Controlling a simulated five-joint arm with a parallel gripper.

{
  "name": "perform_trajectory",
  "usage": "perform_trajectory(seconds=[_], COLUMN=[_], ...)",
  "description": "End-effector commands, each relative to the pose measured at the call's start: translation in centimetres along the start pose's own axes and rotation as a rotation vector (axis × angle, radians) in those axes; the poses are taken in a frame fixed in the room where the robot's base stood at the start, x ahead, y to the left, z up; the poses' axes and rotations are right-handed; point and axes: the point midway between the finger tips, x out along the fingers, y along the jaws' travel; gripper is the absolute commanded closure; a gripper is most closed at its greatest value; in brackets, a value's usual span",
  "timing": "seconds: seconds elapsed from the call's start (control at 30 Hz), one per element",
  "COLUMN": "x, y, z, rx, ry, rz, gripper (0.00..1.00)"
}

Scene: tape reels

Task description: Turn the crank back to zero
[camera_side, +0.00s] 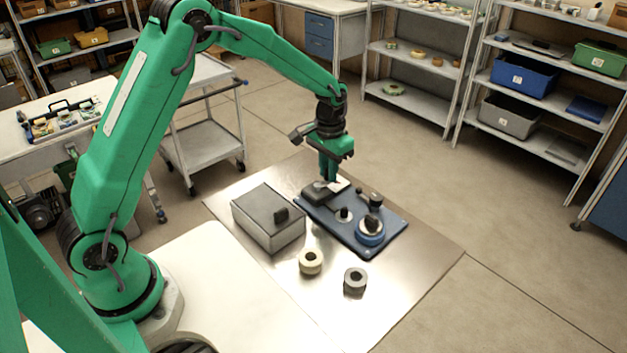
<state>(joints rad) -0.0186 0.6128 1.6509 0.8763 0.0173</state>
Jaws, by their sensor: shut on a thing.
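A blue base board (388,228) lies on the metal work surface and carries the crank mechanism. A dark grey block (316,194) sits at its back left corner, with a small pale plate (339,186) beside it. A black knob (344,213) stands near the middle, and a blue reel with a dark top (370,233) sits at the front right. A small dark post (375,199) stands at the right. My gripper (329,179) points down at the board's back left and is shut on what seems to be the crank handle, mostly hidden by the fingers.
A cream tape reel (311,262) and a grey tape reel (355,281) lie in front. The metal surface (420,262) is clear at the right. Shelves and a trolley stand farther back.

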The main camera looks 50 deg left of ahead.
Motion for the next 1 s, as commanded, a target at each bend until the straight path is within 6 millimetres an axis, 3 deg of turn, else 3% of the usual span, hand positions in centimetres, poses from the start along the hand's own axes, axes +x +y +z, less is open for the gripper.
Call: perform_trajectory(seconds=[1.0], x=[0.2], y=[-1.4], z=[0.4], rx=[0.001], ry=[-0.011], rz=[0.000], gripper=[1.00])
